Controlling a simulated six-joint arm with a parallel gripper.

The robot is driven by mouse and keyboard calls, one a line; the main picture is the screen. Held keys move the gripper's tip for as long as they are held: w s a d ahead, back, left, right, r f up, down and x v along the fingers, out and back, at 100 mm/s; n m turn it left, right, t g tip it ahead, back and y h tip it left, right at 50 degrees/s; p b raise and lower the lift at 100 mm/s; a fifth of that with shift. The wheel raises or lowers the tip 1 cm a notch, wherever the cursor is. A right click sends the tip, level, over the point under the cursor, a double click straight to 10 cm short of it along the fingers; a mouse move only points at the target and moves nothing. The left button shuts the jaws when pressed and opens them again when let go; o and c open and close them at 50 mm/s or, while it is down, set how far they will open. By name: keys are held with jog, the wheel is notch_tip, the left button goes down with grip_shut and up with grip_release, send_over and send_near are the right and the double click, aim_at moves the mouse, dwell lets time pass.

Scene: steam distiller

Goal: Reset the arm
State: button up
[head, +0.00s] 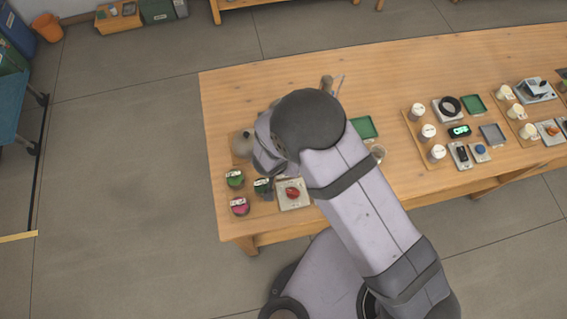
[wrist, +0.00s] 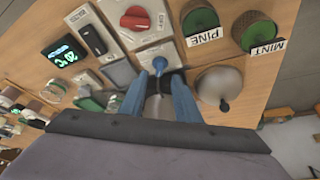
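My gripper (wrist: 160,77) shows in the wrist view as two blue fingers with a gap between them. A small blue ball on a stem (wrist: 160,63) shows just past the gap; I cannot tell whether the fingers touch it. A pale form lies between the fingers, too unclear to name. In the head view my arm is bent over the left end of the wooden table (head: 290,90), and its gripper is mostly hidden behind my wrist. A round metal pot (wrist: 218,82) with a black knob is right of the fingers.
A red dial (wrist: 135,18) marked OFF sits on a pale plate, beside jars labelled PINE (wrist: 200,22) and MINT (wrist: 253,32). A pink-topped jar (head: 239,206) stands near the table's left edge. A lit display (wrist: 62,55) is left.

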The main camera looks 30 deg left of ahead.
jog(key=shift+s+r, duration=0.2)
jog(key=shift+r, duration=0.3)
jog(key=w+d+r+g+y+b, duration=0.2)
jog(key=w+d+r+b, duration=0.3)
jog(key=w+d+r, duration=0.45)
jog(key=s+d+r+m+h+b, duration=0.1)
jog(key=s+d, duration=0.2)
jog(key=d, duration=0.6)
jog(key=s+d+r+m+g+h+b, duration=0.1)
jog(key=s+d, duration=0.2)
jog(key=d, duration=0.6)
jog(key=s+d+r+g+h+b, duration=0.1)
jog(key=s+d, duration=0.3)
jog(key=d, duration=0.5)
jog(key=shift+d+r+m+b, duration=0.2)
jog(key=shift+d+m+b, duration=0.2)
jog(key=shift+b, duration=0.05)
